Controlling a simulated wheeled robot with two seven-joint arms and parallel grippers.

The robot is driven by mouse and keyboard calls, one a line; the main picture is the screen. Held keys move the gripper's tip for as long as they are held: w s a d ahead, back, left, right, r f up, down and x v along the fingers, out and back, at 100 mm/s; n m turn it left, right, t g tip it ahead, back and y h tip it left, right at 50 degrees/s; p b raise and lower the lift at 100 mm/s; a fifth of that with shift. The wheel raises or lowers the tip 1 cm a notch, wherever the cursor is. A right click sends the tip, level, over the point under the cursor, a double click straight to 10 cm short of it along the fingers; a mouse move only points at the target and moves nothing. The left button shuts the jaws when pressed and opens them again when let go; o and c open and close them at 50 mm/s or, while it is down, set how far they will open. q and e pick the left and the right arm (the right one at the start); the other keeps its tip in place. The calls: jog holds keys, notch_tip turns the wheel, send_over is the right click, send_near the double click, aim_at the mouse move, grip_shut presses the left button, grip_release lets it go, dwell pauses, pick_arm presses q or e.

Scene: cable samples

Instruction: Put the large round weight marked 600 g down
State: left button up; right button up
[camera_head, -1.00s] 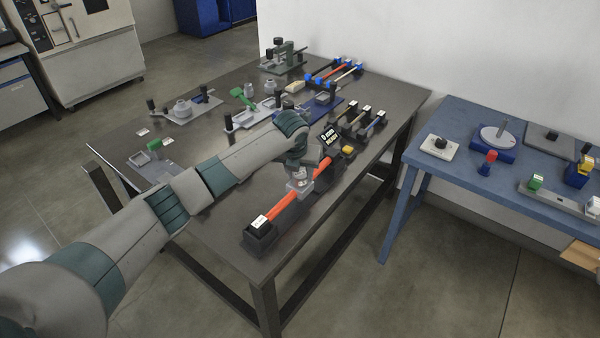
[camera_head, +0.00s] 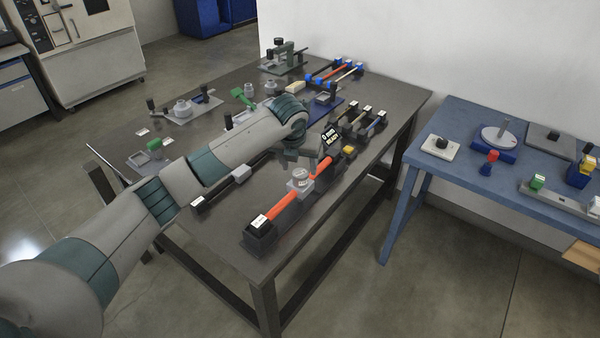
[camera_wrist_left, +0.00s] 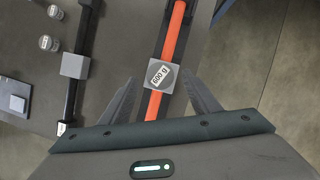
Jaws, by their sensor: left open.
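The large round weight marked 600 g (camera_head: 301,174) sits on a grey block (camera_head: 298,188) on the orange bar (camera_head: 318,172). In the left wrist view, the weight (camera_wrist_left: 160,75) shows its white 600 g label facing up, with the grey block (camera_wrist_left: 154,89) under it and the orange bar (camera_wrist_left: 175,30) running past. My left gripper (camera_head: 303,156) is open and empty, behind and above the weight in the head view. In the left wrist view, its fingers (camera_wrist_left: 158,84) stand apart on either side of the weight, not touching it. My right gripper is in neither view.
A dark bar with a grey block (camera_head: 241,174) lies parallel to the orange one. A small display (camera_head: 330,135) and a yellow piece (camera_head: 348,150) stand near the orange bar's far end. Other fixtures crowd the table's back. The near left tabletop is fairly clear.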

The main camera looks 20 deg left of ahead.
pick_arm(q)
jog(key=b+v, duration=0.1)
jog(key=v, duration=0.6)
